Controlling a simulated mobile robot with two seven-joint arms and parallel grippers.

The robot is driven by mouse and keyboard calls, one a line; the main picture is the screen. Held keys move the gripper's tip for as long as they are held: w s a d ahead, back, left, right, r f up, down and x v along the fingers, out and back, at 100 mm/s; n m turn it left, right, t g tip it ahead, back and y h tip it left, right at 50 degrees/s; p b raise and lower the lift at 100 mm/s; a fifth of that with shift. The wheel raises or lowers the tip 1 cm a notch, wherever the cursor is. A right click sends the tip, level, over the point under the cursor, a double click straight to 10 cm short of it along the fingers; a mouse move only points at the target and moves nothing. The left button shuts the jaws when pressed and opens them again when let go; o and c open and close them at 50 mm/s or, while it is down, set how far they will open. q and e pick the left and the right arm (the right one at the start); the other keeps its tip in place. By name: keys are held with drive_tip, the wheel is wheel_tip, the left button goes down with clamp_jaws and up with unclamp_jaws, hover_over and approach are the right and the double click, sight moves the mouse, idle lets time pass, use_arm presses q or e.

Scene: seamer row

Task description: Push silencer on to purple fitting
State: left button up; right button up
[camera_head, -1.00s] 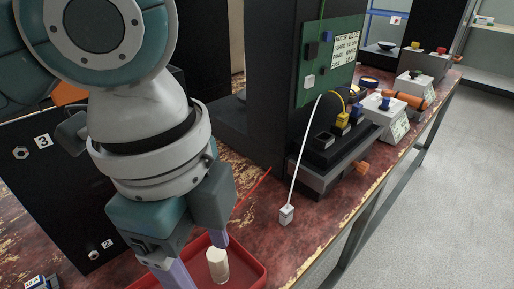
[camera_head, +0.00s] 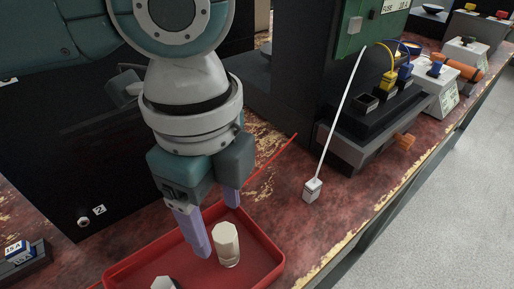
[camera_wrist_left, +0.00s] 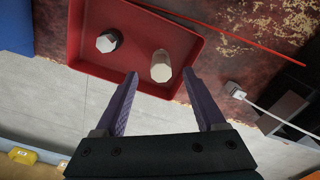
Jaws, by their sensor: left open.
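A cream, faceted cylinder with a clear lower part (camera_head: 227,245) stands upright in the red tray (camera_head: 270,262). A second piece with a pale faceted top (camera_head: 163,284) is cut off by the lower edge of the head view. The left wrist view shows it whole, with a dark side (camera_wrist_left: 108,41). Which one is the silencer I cannot tell for sure. My left gripper (camera_head: 218,231) is open, its purple fingers pointing down at the cream cylinder. In the left wrist view the cylinder (camera_wrist_left: 161,66) is just beyond the fingertips, with nothing held. No purple fitting shows.
A black panel with a metal fitting (camera_head: 83,222) labelled 2 stands at the left. A thin red rod (camera_head: 270,164) lies behind the tray. A white plug (camera_head: 312,190) on a white cable lies to the right.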

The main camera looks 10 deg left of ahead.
sight(224, 233)
use_arm(q)
drive_tip(key=shift+f, duration=0.4)
drive_tip(key=shift+d+f+b, duration=0.15)
drive_tip(key=shift+f+b, duration=0.35)
drive_tip(key=shift+f, duration=0.85)
drive_tip(key=shift+d+f+b, duration=0.1)
drive_tip(key=shift+f+b, duration=0.35)
drive_tip(key=shift+f, duration=0.85)
clamp_jaws()
